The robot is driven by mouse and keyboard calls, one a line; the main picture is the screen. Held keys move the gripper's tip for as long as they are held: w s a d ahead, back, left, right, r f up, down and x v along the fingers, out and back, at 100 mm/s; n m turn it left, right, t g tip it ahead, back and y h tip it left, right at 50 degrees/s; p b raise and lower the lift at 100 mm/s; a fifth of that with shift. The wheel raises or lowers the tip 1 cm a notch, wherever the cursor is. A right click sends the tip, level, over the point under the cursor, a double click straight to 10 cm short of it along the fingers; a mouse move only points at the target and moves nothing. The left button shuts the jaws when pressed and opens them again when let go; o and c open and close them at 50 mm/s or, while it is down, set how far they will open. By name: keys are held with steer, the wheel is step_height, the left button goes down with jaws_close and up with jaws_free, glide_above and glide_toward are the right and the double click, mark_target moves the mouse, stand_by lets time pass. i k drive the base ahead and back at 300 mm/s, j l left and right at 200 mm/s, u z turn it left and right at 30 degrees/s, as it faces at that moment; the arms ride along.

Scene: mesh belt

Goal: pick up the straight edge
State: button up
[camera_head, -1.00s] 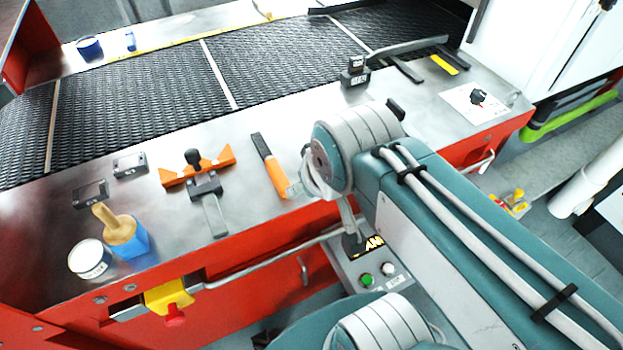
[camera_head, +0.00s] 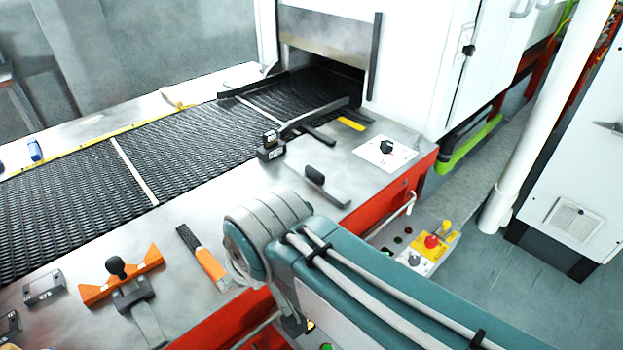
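A flat grey metal bar with a black knob (camera_head: 326,187) lies on the steel ledge right of centre. It looks most like the straight edge, but I cannot be sure. A longer grey bar (camera_head: 314,117) lies at the belt's near edge by the machine opening and is another straight piece. My teal and grey arm reaches in from the lower right, its rounded joint just below and left of the knobbed bar. My gripper is out of view, so its state and contents do not show.
An orange-handled brush (camera_head: 205,258) and an orange tool with a black knob (camera_head: 120,276) lie on the steel ledge (camera_head: 240,195). A small dark block device (camera_head: 270,146) stands by the mesh belt (camera_head: 190,140). A control panel with a red button (camera_head: 432,241) is at the right.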

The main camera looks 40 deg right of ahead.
mark_target(313, 177)
steer(key=l, duration=0.6)
steer(key=k+l, duration=0.15)
steer(key=l, duration=1)
steer(key=k, duration=0.05)
